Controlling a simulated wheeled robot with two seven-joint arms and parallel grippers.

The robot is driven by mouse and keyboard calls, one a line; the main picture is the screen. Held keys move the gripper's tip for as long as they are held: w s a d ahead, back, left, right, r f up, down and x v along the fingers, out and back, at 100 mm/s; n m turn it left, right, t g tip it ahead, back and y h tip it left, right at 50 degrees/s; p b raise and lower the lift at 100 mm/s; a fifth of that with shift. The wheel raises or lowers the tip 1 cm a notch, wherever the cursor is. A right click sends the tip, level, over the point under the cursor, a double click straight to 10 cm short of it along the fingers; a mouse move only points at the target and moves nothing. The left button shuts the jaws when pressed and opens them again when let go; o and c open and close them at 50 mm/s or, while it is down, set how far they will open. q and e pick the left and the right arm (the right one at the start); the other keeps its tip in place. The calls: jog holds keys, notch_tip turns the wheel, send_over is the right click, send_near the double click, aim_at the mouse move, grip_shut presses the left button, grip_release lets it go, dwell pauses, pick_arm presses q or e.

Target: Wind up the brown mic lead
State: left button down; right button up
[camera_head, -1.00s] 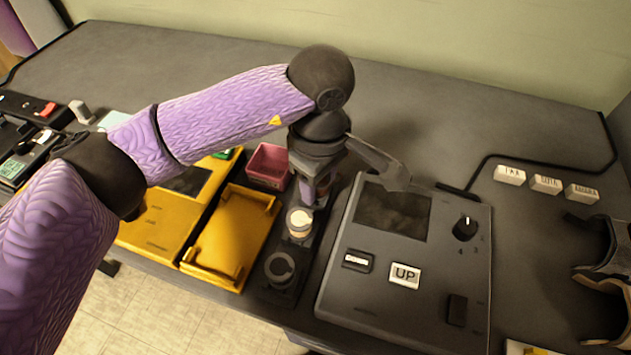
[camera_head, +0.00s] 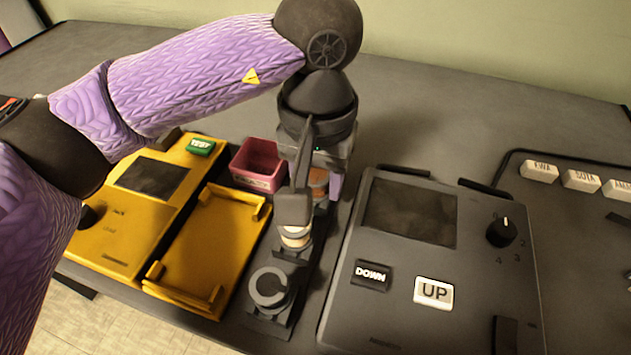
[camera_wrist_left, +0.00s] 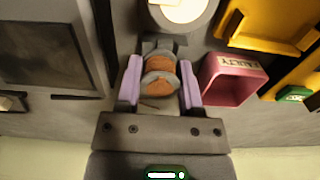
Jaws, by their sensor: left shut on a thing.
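My left gripper (camera_head: 318,185) points down over a narrow black stand (camera_head: 285,262), between the yellow tray and the grey console. In the left wrist view its two lavender fingers (camera_wrist_left: 160,85) are shut on a small grey reel with brown winding, which I take for the brown mic lead (camera_wrist_left: 160,64). In the head view only a bit of brown (camera_head: 319,178) shows behind a dark part of my wrist. I cannot tell if the reel still rests on the stand. A pale round-topped piece (camera_head: 295,238) sits nearer me on the stand. My right gripper is out of view.
A pink open box (camera_head: 258,165), labelled FAULTY in the wrist view, stands close left of the gripper. A yellow tray (camera_head: 205,245) and yellow tester (camera_head: 140,210) lie further left. The grey console (camera_head: 425,290) with DOWN and UP buttons is right. Small white labelled blocks (camera_head: 582,181) stand far right.

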pick_arm(q)
jog(key=shift+d, duration=0.1)
jog(key=c, duration=0.7)
grip_release()
jog(key=o, duration=0.5)
jog(key=shift+d, duration=0.2)
jog(key=shift+o, duration=0.3)
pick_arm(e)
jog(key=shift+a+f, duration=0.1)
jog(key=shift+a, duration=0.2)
pick_arm(q)
jog(key=shift+a, duration=0.15)
jog(key=shift+o, duration=0.7)
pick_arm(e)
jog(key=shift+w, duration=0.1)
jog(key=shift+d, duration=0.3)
